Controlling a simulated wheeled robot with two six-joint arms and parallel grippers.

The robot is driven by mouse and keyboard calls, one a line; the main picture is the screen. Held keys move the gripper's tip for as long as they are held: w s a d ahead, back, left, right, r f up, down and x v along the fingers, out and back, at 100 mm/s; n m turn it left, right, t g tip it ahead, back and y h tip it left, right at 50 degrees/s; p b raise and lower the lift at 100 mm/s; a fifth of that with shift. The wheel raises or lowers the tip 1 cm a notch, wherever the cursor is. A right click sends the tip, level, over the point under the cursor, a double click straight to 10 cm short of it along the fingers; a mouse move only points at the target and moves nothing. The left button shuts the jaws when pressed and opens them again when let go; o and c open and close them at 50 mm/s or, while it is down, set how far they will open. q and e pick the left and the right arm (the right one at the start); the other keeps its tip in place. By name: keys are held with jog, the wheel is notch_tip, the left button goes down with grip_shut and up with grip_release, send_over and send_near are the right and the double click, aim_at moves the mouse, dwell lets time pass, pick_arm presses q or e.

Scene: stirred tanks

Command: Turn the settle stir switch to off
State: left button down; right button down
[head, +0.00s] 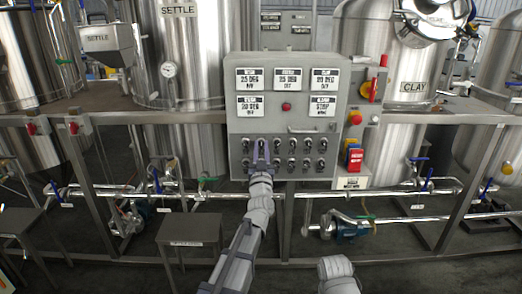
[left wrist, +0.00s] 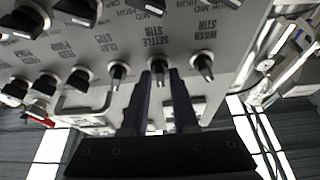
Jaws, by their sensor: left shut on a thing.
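The grey control panel (head: 287,115) stands in front of the tanks, with two rows of dark switches in its lower part. My left gripper (head: 262,150) reaches up to these rows at the left-middle of the panel. In the left wrist view, the printing is upside down and the settle stir switch (left wrist: 157,69) sits next to the words SETTLE STIR. The two fingers of my left gripper (left wrist: 158,85) are shut on this switch, one on each side. In the head view the gripper hides the switch. The switch's exact setting cannot be read. My right gripper is not in view.
In the left wrist view, the wash stir switch (left wrist: 203,66) and the clay stir switch (left wrist: 117,72) stand close on either side. Pipes (head: 370,193) and a small table (head: 188,232) are below.

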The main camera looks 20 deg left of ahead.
pick_arm(q)
jog(key=n+y, duration=0.1)
jog(key=n, duration=0.1)
jog(key=n+y, duration=0.1)
jog(key=n, duration=0.2)
jog(key=shift+w+d+r+g+y, duration=0.1)
jog(key=shift+g+y, duration=0.2)
jog(key=shift+g, duration=0.1)
jog(key=shift+n+g+y+p, duration=0.6)
jog(key=shift+n+y, duration=0.2)
jog(key=shift+n, duration=1.5)
jog(key=c, duration=0.9)
grip_release()
jog(key=b+v, duration=0.2)
jog(key=v, duration=0.6)
jog(key=shift+b, duration=0.3)
